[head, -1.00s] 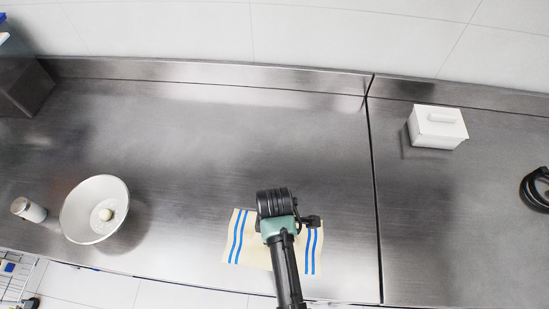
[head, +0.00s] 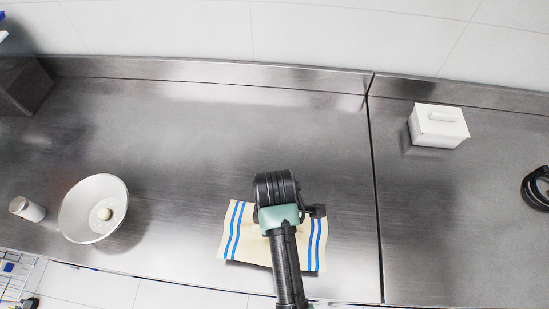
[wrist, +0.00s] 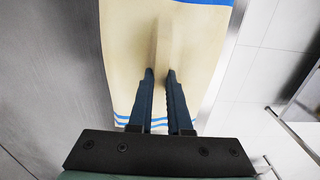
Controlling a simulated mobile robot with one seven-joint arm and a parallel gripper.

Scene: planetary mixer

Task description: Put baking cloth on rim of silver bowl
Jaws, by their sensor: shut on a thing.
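The baking cloth (head: 236,232) is cream with blue stripes near its two ends. In the head view it is at the front middle of the steel counter, partly hidden under my arm. My gripper (wrist: 160,74) is shut on a raised fold in the middle of the cloth (wrist: 128,40), seen in the wrist view. In the head view the fingers are hidden behind my wrist. A dark shadow shows under the cloth's front edge, so it looks slightly lifted. The silver bowl (head: 76,219) stands at the left of the counter, well apart from the cloth, with a pale round piece (head: 105,214) inside.
A small white-and-metal jar (head: 27,209) stands left of the bowl. A white lidded box (head: 438,126) and a black coiled object (head: 537,189) are on the right. A dark metal box (head: 22,85) is at the back left. The counter between cloth and bowl is clear.

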